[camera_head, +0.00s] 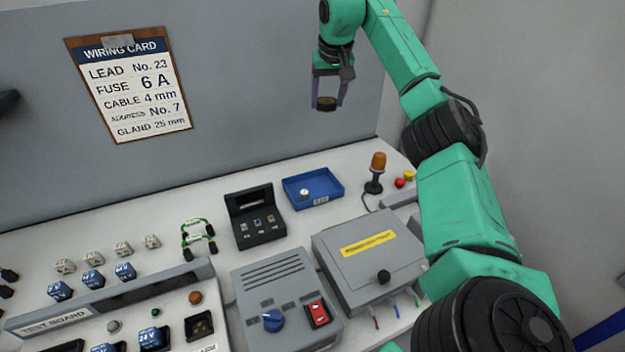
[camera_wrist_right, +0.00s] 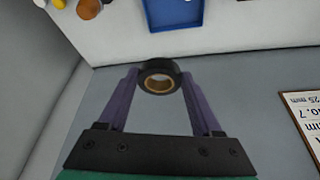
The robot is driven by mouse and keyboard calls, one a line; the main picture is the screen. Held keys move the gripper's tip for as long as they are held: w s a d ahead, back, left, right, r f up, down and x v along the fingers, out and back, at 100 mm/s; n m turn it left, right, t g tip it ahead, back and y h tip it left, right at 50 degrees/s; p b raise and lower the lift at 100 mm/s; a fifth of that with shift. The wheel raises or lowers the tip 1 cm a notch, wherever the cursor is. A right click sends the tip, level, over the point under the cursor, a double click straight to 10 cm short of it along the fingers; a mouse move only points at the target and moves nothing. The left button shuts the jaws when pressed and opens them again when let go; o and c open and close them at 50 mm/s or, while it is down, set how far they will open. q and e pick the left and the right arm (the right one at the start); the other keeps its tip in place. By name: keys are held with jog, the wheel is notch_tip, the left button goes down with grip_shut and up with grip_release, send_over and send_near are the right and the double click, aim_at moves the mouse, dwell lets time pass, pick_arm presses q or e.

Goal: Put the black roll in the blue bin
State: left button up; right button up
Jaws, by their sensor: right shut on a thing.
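The black roll (camera_head: 326,103) is a short ring of black tape with a tan core. My right gripper (camera_head: 327,100) is shut on it and holds it up in the air, in front of the grey back wall. In the right wrist view the roll (camera_wrist_right: 160,78) sits between the two purple fingertips, its open core facing the camera. The blue bin (camera_head: 312,186) is a shallow tray on the table, below the roll in the head view. It holds a small white round thing (camera_head: 304,191). The bin also shows at the top of the right wrist view (camera_wrist_right: 176,12).
A black box (camera_head: 255,216) stands left of the bin. An orange beacon lamp (camera_head: 376,172) stands right of it. A grey lidded box (camera_head: 369,258) is in front. A wiring card (camera_head: 130,85) hangs on the wall. The air around the roll is free.

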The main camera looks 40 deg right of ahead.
aim_at(328, 101)
jog(key=b+x, duration=0.2)
jog(key=x, duration=0.1)
jog(key=shift+w+d+f+b, duration=0.15)
jog(key=shift+d+f+b, duration=0.05)
jog(key=shift+f+b, duration=0.15)
jog(key=f+b, duration=0.3)
jog(key=f, duration=0.5)
jog(key=f+b, duration=0.4)
jog(key=f, duration=0.5)
jog(key=s+f+b, duration=0.1)
jog(key=f+b, duration=0.2)
jog(key=f, duration=0.6)
jog(key=shift+a+f, duration=0.25)
jog(key=shift+a, duration=0.15)
jog(key=o, duration=1.1)
jog(key=shift+c, duration=0.2)
